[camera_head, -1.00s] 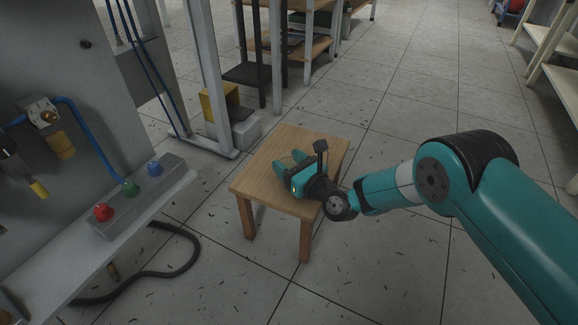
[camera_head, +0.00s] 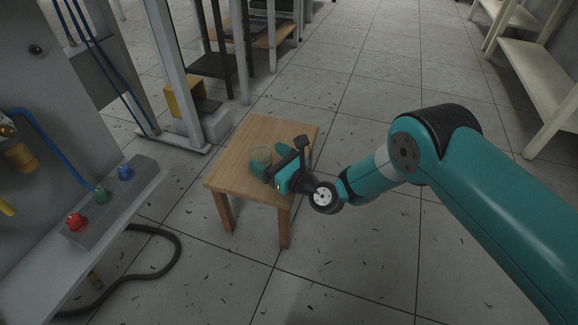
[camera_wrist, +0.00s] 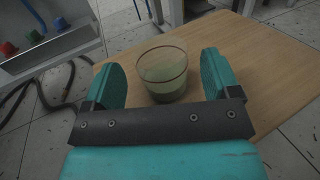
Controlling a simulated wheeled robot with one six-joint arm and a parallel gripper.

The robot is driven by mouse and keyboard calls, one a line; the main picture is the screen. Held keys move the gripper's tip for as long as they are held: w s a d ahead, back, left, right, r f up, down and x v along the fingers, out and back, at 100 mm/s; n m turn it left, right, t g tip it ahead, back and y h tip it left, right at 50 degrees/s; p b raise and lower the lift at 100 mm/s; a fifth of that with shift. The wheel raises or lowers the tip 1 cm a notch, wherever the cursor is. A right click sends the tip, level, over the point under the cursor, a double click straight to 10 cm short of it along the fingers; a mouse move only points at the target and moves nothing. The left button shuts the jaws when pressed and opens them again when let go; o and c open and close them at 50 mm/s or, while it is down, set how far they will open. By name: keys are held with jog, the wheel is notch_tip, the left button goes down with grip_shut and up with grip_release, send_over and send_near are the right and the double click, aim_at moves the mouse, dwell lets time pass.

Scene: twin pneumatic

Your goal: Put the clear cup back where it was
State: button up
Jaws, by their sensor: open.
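The clear cup (camera_wrist: 163,77) stands upright on the small wooden table, between and a little beyond the tips of my gripper's teal fingers in the wrist view. Space shows on both sides of it, so the fingers do not seem to touch it. It also shows in the head view (camera_head: 261,157), partly hidden by a finger. My gripper (camera_head: 268,160) is open, low over the table top; its two fingers also show in the wrist view (camera_wrist: 160,80). The wooden table (camera_head: 232,160) carries only the cup.
A control box with red (camera_head: 74,222), green and blue buttons sits on a grey machine ledge at the left. A black hose (camera_head: 165,270) lies on the floor below. A yellow box (camera_head: 183,97) stands behind the table. Floor right of the table is clear.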

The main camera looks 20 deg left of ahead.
jog(key=p+v, duration=0.2)
jog(key=v, duration=0.4)
jog(key=shift+w+r, duration=0.1)
jog(key=shift+r, duration=0.05)
jog(key=shift+r+p, duration=0.25)
jog(key=shift+p, duration=0.95)
jog(key=d+p, duration=0.1)
jog(key=p, duration=0.3)
jog(key=s+d+p, duration=0.1)
jog(key=shift+f+p, duration=0.2)
jog(key=shift+p, duration=0.2)
jog(key=shift+s+d+f+p, duration=0.1)
jog(key=shift+s+p, duration=0.05)
jog(key=shift+p, duration=0.15)
jog(key=shift+f, duration=0.1)
